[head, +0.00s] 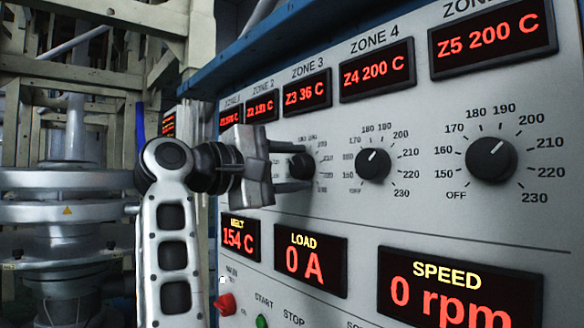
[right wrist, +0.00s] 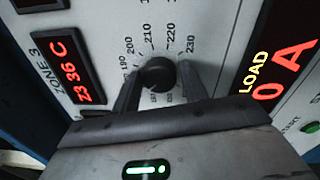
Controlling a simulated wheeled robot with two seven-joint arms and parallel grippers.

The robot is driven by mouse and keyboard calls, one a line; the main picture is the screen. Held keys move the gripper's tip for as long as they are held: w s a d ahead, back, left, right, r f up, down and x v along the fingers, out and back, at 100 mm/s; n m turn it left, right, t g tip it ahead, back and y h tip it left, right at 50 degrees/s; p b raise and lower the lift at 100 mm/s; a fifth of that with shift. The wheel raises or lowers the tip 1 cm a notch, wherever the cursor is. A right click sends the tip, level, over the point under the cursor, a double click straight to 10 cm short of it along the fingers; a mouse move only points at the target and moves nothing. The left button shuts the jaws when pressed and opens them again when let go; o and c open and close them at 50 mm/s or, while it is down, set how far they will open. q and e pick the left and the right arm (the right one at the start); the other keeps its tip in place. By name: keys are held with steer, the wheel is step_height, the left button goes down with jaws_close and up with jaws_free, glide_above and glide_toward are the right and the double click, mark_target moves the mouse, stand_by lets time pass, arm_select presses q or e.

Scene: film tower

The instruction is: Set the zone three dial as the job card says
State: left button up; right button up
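The zone three dial (head: 300,166) is a black round knob on the grey panel, under the red display (head: 305,93) reading "Z3 36 C". It also shows in the right wrist view (right wrist: 158,73), with scale numbers around it; I cannot make out its pointer. My right gripper (head: 293,170) faces the panel with one finger on either side of this dial. In the right wrist view (right wrist: 160,84) the fingers look open, with a gap between each finger and the knob. My left gripper is not in view. No job card shows.
The zone four dial (head: 373,164) and zone five dial (head: 491,160) stand to the right, both clear. Below are the load display (head: 310,262), a red switch (head: 226,304) and a green start button (head: 262,321). Metal machinery (head: 65,220) stands at the left.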

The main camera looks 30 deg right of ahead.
steer(key=shift+o, duration=0.9)
steer(key=s+a, duration=0.1)
steer(key=a, duration=1.5)
steer(key=shift+f, duration=0.3)
steer(key=shift+s, duration=0.1)
